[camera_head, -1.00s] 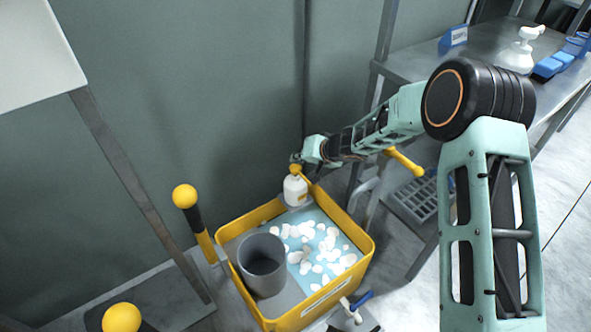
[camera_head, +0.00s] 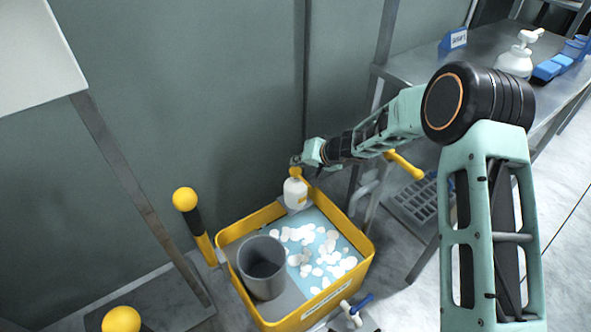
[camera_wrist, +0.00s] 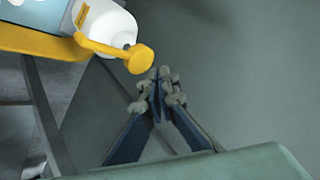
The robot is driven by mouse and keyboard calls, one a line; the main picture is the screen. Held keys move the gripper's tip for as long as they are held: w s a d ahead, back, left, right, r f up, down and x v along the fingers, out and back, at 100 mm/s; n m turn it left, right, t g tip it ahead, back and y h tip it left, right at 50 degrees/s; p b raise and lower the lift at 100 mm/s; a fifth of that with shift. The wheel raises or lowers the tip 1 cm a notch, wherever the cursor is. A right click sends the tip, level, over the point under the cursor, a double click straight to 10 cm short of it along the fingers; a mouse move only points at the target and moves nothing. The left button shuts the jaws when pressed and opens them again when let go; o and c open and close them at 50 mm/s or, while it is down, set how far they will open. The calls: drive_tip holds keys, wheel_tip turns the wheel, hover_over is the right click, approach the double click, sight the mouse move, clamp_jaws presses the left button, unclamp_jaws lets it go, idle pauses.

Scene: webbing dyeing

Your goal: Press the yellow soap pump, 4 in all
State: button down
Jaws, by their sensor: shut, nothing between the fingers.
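The soap bottle (camera_head: 295,194) is white with a yellow pump head (camera_head: 295,173). It stands upright at the back corner of a yellow tub (camera_head: 361,267). My gripper (camera_head: 295,160) is shut and empty, right at the pump head in the head view. In the wrist view, the shut fingertips (camera_wrist: 160,75) are just beside the round yellow knob (camera_wrist: 139,59). The white bottle (camera_wrist: 112,24) is behind the knob at upper left. A small gap shows between fingertips and knob in the picture; I cannot tell whether they touch.
The tub holds a grey bucket (camera_head: 262,268) and pale blue liquid with several white pieces. A yellow-topped post (camera_head: 185,199) stands to its left. A metal table (camera_head: 432,66) at the right carries another white pump bottle (camera_head: 516,60). A wall is close behind.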

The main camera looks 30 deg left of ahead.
sight(297, 171)
drive_tip(key=shift+f, duration=0.15)
drive_tip(key=shift+f, duration=0.25)
drive_tip(key=shift+s+f, duration=0.1)
drive_tip(key=shift+f, duration=0.95)
idle(1.3)
drive_tip(key=shift+r, duration=0.15)
drive_tip(key=shift+r+p, duration=1.2)
drive_tip(key=shift+p, duration=0.25)
drive_tip(key=shift+r, duration=0.1)
wheel_tip(297, 171, up, 5)
drive_tip(key=p, duration=0.6)
drive_tip(key=shift+p, duration=0.3)
